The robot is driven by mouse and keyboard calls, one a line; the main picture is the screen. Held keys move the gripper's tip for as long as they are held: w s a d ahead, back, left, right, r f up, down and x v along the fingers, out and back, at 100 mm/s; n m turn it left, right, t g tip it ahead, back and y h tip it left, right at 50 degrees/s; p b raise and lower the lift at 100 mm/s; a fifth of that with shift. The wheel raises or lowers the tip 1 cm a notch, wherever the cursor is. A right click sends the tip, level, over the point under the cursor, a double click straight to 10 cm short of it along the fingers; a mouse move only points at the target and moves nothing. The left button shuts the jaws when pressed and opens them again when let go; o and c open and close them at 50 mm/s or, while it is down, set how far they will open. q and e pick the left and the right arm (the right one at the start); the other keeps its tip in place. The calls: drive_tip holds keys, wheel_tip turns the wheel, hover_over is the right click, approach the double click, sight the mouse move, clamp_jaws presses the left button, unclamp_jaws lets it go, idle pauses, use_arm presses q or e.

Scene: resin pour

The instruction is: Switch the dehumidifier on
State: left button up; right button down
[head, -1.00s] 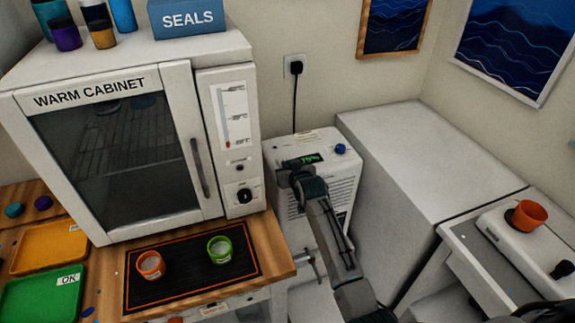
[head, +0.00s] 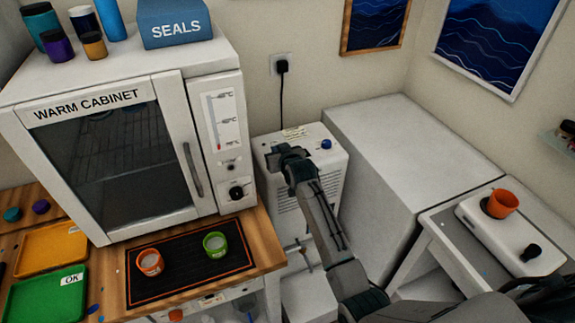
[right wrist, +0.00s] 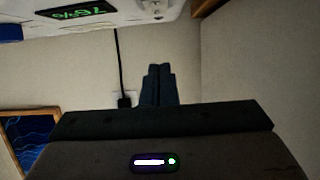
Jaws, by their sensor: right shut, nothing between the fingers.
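The dehumidifier (head: 333,172) is a white box against the back wall, between the warm cabinet and a large white cabinet. A blue knob (head: 326,143) is on its top right. My right gripper (head: 277,152) is shut and empty, over the upper front of the dehumidifier, and it hides the display in the head view. In the right wrist view, the closed fingers (right wrist: 159,80) are seen against the wall. The dark display (right wrist: 76,11) with green lit digits shows there at the top edge, upside down. I cannot tell whether the fingers touch the dehumidifier. My left gripper is out of view.
The warm cabinet (head: 180,92) stands close on the left, on a wooden bench with a black mat (head: 185,285) holding two cups. The white cabinet (head: 410,145) is close on the right. A black cord (head: 282,100) runs from the wall plug down behind the dehumidifier.

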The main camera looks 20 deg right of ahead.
drive_tip(key=s+b, duration=0.2)
drive_tip(key=s, duration=0.7)
drive_tip(key=shift+s+d+r+b, duration=0.2)
drive_tip(key=shift+b, duration=0.1)
